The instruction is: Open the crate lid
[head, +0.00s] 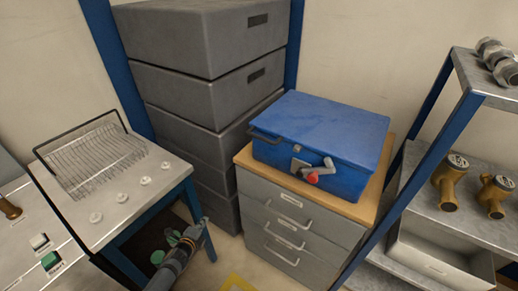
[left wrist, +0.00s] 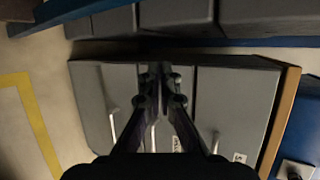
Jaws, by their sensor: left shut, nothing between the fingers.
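The blue crate (head: 325,140) sits on the wooden top of a grey drawer cabinet in the head view, with its lid down. A latch with a red knob (head: 312,178) is on its front, and a dark handle is at its left side. In the left wrist view, part of the blue crate (left wrist: 300,130) shows at the right edge. My left gripper (head: 190,241) is low and left of the cabinet, well apart from the crate. In the left wrist view its fingers (left wrist: 161,70) are together and empty, in front of the cabinet drawers. My right gripper is not in view.
The grey drawer cabinet (head: 290,225) has several handles on its front. Stacked grey boxes (head: 205,90) stand behind it. A metal table (head: 125,190) with a wire rack is at left. A shelf (head: 440,225) with brass meters is at right, close to the cabinet.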

